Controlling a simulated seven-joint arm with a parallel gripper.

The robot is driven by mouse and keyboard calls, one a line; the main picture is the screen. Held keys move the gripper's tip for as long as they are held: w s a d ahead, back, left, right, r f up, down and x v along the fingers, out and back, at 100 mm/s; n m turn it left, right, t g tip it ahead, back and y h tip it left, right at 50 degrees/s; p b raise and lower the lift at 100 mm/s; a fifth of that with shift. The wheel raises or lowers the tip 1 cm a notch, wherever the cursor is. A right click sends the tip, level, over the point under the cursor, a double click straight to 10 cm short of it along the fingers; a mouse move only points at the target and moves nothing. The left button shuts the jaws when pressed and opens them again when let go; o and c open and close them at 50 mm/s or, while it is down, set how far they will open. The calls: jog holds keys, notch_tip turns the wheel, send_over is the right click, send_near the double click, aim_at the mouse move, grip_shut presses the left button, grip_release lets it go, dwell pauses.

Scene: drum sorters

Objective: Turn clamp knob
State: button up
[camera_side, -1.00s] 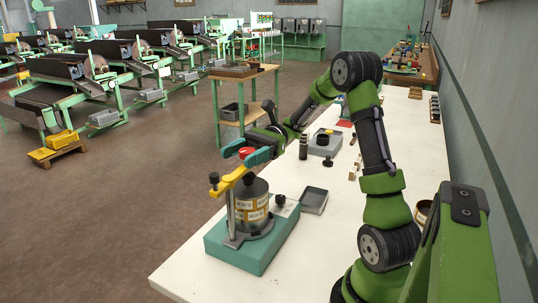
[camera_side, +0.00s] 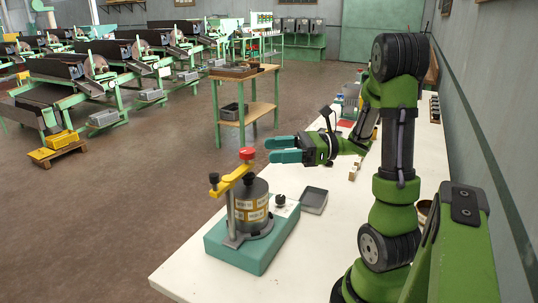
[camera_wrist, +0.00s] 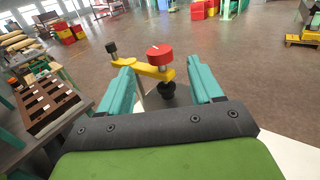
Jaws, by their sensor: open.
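The clamp stands on a teal base (camera_side: 262,243) at the front left of the white table. Its yellow arm (camera_side: 231,181) lies over a dark drum with an orange-patterned label (camera_side: 252,209). A red knob (camera_side: 247,154) tops the arm's raised end, and a black knob (camera_side: 214,178) sits at its other end. In the wrist view the red knob (camera_wrist: 160,55) and yellow arm (camera_wrist: 148,70) appear ahead, between and beyond my teal fingers. My gripper (camera_side: 285,149) is open and empty, to the right of the red knob and apart from it. Its fingers also show in the wrist view (camera_wrist: 163,82).
A small grey tray (camera_side: 313,200) lies on the table right of the base. A black knob (camera_side: 280,200) stands on the base's back corner. A wooden cart (camera_side: 247,108) stands on the floor behind. The air around the clamp's top is clear.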

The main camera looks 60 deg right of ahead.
jog(key=v, duration=0.8)
jog(key=w+d+m+h, duration=0.2)
jog(key=d+m+h, duration=0.3)
jog(key=m, duration=0.6)
jog(key=w+d+m+g+h, duration=0.1)
jog(key=w+d+m+h, duration=0.1)
jog(key=d+m+h, duration=0.4)
jog(key=w+d+m+h, duration=0.2)
jog(key=d+m+h, duration=0.4)
jog(key=m, duration=1)
jog(key=h, duration=0.2)
jog(key=shift+w+r+m+g+h, duration=0.25)
jog(key=shift+w+m+g+h, duration=0.05)
jog(key=shift+g, duration=0.1)
